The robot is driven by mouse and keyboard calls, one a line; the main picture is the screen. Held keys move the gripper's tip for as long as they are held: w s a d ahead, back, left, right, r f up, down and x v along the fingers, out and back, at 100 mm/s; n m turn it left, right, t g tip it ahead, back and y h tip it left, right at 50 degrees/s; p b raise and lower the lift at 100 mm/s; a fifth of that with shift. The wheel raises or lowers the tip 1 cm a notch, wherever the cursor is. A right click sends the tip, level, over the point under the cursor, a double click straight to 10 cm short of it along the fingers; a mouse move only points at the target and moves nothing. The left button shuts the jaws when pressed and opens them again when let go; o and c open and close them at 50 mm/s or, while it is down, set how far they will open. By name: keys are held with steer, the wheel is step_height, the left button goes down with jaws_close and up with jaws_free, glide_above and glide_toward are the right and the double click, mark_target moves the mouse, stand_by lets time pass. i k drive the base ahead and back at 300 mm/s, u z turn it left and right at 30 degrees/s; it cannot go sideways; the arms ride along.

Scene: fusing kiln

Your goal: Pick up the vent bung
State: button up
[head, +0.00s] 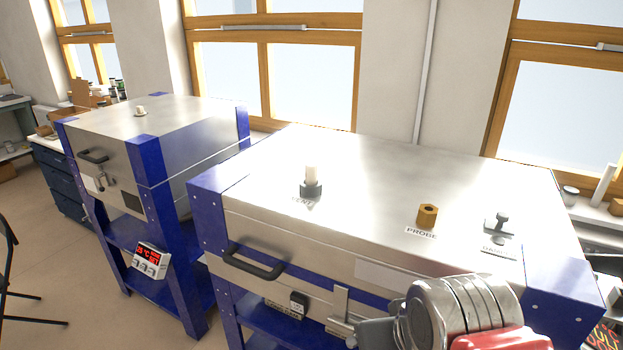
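The vent bung (312,174) is a short pale cylinder standing upright in a dark grey collar (311,190) on the near kiln's lid (370,180). A label reading VENT, partly legible, lies in front of the collar. Silver ringed and red parts of my arm show at the bottom right, in front of the near kiln and well to the right of and below the bung. I cannot make out my gripper's fingers in the head view. Nothing touches the bung, and its lower end is hidden in the collar.
A brass hex fitting (428,215) labelled PROBE and a dark metal fitting (498,226) stand right of the bung on the lid. A black handle (253,264) and a latch (341,301) are on the front. Another kiln (150,125) with a pale knob stands left. The lid around the bung is clear.

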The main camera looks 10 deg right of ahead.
mark_target(310, 169)
steer(key=z, duration=0.55)
steer(key=k, duration=0.75)
steer(key=u, duration=1.15)
steer(key=i, duration=1.55)
steer(key=u, duration=0.05)
